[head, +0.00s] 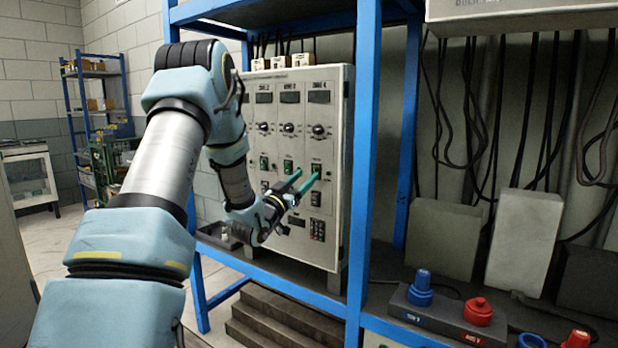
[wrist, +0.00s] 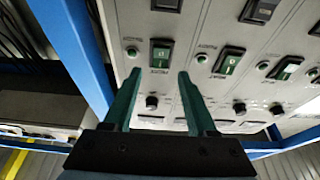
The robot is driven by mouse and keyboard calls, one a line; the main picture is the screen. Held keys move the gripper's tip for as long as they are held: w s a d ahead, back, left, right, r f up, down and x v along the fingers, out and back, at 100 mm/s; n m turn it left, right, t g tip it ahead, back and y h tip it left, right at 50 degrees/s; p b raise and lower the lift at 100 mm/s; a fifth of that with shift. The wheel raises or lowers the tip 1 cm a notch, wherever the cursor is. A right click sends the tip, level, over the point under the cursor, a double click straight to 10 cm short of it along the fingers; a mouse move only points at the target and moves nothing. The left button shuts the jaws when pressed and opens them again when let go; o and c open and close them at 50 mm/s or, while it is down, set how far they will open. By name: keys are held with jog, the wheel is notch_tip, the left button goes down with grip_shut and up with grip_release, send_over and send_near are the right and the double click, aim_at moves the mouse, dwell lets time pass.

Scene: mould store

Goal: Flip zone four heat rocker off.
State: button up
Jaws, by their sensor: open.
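The grey control panel (head: 340,120) has columns of controls; the right column's heading looks like ZONE 4. In the wrist view, which shows the panel upside down, that column's rocker with a green lower half (wrist: 161,57) lies just beyond and between my fingertips. Its small label is not readable. My gripper (head: 308,176) is open and empty, its teal fingers pointing at the panel; in the wrist view the fingertips (wrist: 159,74) look apart from the rocker. In the head view the fingers hide much of this rocker. A small green lamp (wrist: 132,52) sits beside it.
Neighbouring green rockers (wrist: 229,61) sit close by, and a dark rocker (head: 316,198) is below. Knobs (head: 318,130) are above. A blue frame post (head: 364,150) stands right of the panel. Blue and red connectors (head: 478,311) are at lower right.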

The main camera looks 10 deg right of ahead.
jog(key=b+v, duration=0.1)
jog(key=v, duration=0.6)
jog(key=shift+s+a+b, duration=0.2)
jog(key=shift+s+b, duration=0.05)
jog(key=shift+b, duration=0.15)
jog(key=s+a+f+n+g+y+p, duration=0.2)
jog(key=a+f+n+g+y, duration=0.1)
jog(key=a+y, duration=0.35)
jog(key=s+a+f+n+g+y+p, duration=0.2)
jog(key=s+a+y+p, duration=0.1)
jog(key=a+y, duration=0.35)
jog(key=s+a+n+g+y+p, duration=0.1)
jog(key=s+a+g, duration=0.2)
jog(key=s, duration=0.7)
jog(key=s+a+n+g+y+p, duration=0.1)
jog(key=s+g, duration=0.4)
jog(key=s, duration=0.5)
jog(key=shift+s+a+f+n+y, duration=0.25)
jog(key=shift+a+f+n+y, duration=0.25)
jog(key=shift+a, duration=0.5)
jog(key=shift+r, duration=0.1)
